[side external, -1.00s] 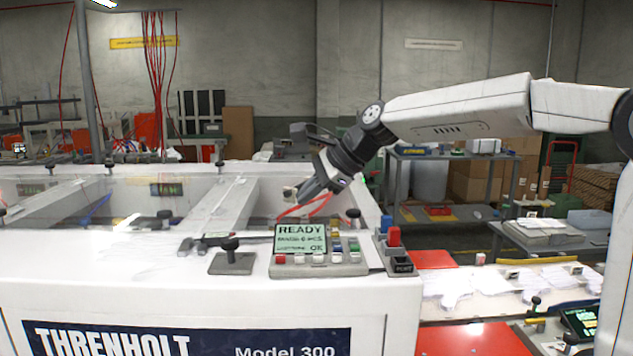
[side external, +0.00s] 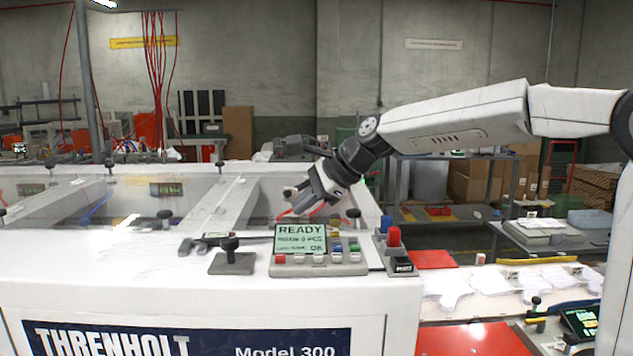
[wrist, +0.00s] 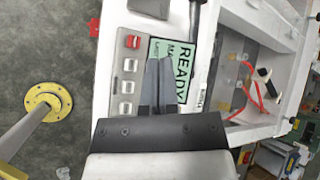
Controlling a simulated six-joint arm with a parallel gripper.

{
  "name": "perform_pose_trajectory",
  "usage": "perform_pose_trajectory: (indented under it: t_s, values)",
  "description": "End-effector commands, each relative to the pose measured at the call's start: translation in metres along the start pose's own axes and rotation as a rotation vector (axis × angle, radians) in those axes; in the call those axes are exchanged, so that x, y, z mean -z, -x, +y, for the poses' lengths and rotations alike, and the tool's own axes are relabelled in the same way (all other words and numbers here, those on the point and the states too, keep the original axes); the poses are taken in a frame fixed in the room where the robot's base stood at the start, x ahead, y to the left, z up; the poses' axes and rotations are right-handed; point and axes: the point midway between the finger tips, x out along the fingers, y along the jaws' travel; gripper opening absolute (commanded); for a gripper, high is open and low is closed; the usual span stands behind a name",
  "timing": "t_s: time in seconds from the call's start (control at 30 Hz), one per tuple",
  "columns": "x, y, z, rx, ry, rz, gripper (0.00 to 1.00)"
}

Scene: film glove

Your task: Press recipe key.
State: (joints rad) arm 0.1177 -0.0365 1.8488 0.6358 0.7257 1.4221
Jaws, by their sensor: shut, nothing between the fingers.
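The key panel (side external: 318,270) lies on the white machine top, with a lit screen (side external: 301,238) reading READY. A red key (side external: 280,259) and pale keys (side external: 318,259) run along its front. Yellow, blue (side external: 337,246) and green keys (side external: 354,247) sit right of the screen. I cannot read any label marking the recipe key. My gripper (side external: 298,204) is shut and empty, above and behind the screen in the side view. In the wrist view my gripper (wrist: 160,62) covers part of the screen (wrist: 176,62), beside the red key (wrist: 132,41) and pale keys (wrist: 127,87).
A black knob on a grey plate (side external: 232,263) stands left of the panel. A box with a red button (side external: 393,236) stands at its right. Behind lies the machine's open well, with a crossbeam (side external: 215,205) and red tubing (wrist: 250,92).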

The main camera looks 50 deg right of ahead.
Motion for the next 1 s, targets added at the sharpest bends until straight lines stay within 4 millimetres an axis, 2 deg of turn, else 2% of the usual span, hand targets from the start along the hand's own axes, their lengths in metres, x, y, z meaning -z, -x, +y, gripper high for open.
perform_pose_trajectory:
  t_s: [0.5,1.0]
  values:
    - [0.026,-0.037,0.026,-0.002,-0.001,-0.001,0.00]
    - [0.034,-0.046,0.034,0.001,0.000,0.000,0.00]
